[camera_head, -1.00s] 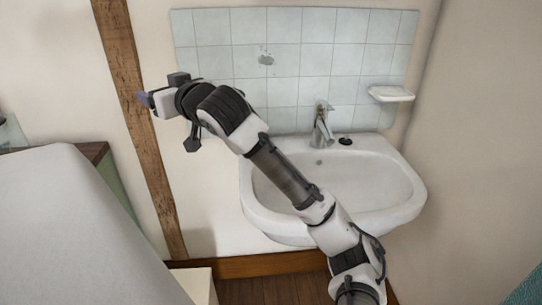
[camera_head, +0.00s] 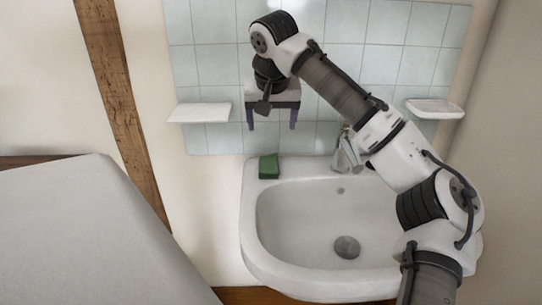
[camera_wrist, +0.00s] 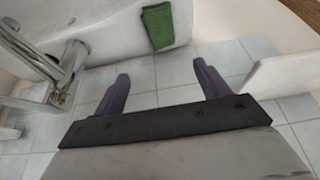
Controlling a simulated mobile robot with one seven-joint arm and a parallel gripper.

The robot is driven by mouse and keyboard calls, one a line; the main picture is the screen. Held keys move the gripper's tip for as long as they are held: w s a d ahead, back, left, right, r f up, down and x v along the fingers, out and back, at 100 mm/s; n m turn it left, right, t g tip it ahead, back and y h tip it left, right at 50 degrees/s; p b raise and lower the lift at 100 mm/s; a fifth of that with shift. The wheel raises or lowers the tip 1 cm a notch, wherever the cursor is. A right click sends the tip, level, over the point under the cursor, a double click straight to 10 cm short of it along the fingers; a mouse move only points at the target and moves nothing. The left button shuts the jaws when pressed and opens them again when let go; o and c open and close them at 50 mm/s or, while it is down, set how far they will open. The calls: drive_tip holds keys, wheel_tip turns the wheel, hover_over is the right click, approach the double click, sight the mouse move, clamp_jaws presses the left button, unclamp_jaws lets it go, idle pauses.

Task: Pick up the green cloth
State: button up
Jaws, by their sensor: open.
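The green cloth (camera_head: 269,166) is a small folded block on the back left corner of the sink rim. In the wrist view the green cloth (camera_wrist: 158,26) lies near the top middle, beyond the fingertips. My gripper (camera_head: 272,126) is above the cloth, in front of the wall tiles, pointing down. Its two purple fingers are spread apart and empty, and they also show in the wrist view (camera_wrist: 160,72). The fingers do not touch the cloth.
The white sink (camera_head: 252,215) has a metal tap (camera_head: 347,152) right of the cloth, partly behind my arm. A white shelf (camera_head: 200,112) juts from the wall left of my gripper, and a soap dish (camera_head: 435,107) is at right. A grey-white surface (camera_head: 90,240) fills the lower left.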

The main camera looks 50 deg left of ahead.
hover_over(269, 159)
drive_tip(key=d, duration=0.1)
drive_tip(key=f, duration=0.7)
drive_tip(key=shift+s+d+f, duration=0.1)
drive_tip(key=shift+s+f, duration=0.1)
drive_tip(key=shift+s+d+x, duration=0.1)
drive_tip(key=shift+s+x, duration=0.05)
drive_tip(key=shift+x, duration=0.75)
drive_tip(key=shift+s+d+x, duration=0.1)
drive_tip(key=shift+s+x, duration=0.05)
drive_tip(key=shift+x, duration=0.75)
drive_tip(key=shift+s+d+x, duration=0.1)
drive_tip(key=shift+s+x, duration=0.05)
drive_tip(key=shift+x, duration=0.75)
drive_tip(key=shift+f, duration=0.15)
drive_tip(key=shift+c, duration=0.4)
drive_tip(key=c, duration=1.1)
drive_tip(key=shift+o, duration=0.2)
wheel_tip(269, 159, up, 10)
